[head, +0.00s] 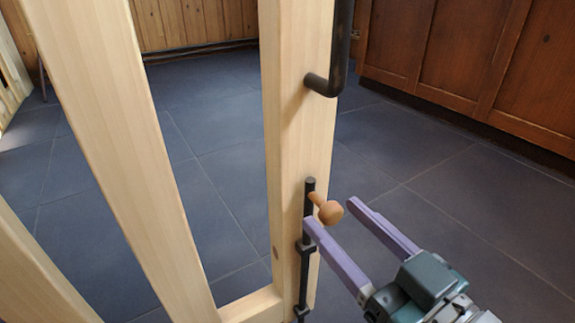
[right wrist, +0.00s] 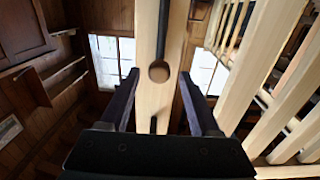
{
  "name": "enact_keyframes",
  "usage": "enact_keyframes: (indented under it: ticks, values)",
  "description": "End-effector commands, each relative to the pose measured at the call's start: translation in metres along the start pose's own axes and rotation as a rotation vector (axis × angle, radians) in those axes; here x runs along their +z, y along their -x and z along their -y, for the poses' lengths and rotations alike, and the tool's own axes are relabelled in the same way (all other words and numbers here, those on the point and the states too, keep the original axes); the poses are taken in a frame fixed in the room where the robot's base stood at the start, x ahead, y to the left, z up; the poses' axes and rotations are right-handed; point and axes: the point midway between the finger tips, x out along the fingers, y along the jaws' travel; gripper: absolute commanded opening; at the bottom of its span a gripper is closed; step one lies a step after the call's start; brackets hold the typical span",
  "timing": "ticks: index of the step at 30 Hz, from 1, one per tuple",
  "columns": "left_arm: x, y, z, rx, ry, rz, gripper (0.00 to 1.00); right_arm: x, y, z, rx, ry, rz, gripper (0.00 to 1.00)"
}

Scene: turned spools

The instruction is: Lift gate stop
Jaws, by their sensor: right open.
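The gate stop is a thin dark vertical rod (head: 304,262) on the face of a pale wooden gate post (head: 296,120), running through dark brackets. A round orange-brown wooden knob (head: 329,211) sticks out from near its top. My right gripper (head: 333,214) is open, its two purple fingers pointing at the knob from the lower right. In the right wrist view the knob (right wrist: 158,71) shows end-on, between the open fingers of my right gripper (right wrist: 158,77) in the picture. I cannot tell how far the fingertips reach past it. My left gripper is not in view.
A dark bent handle (head: 324,85) is fixed to the post above the rod. More pale gate bars (head: 115,140) stand at the left. Beyond the gate is open dark tiled floor (head: 400,220), with brown wooden cabinets (head: 450,50) at the back right.

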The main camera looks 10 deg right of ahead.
Motion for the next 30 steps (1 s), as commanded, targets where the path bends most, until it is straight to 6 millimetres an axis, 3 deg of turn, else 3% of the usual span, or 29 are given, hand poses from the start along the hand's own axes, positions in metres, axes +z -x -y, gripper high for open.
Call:
enact_keyframes:
  ticks: [6,15,30]
  values:
    - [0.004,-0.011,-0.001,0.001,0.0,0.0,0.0,0.001,-0.023,0.0,0.0,0.0,0.0,0.63]
    - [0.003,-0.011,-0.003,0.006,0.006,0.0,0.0,0.0,-0.025,0.0,0.0,0.0,0.001,0.63]
    - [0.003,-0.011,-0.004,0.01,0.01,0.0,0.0,0.0,-0.025,0.0,0.0,0.0,0.002,0.07]
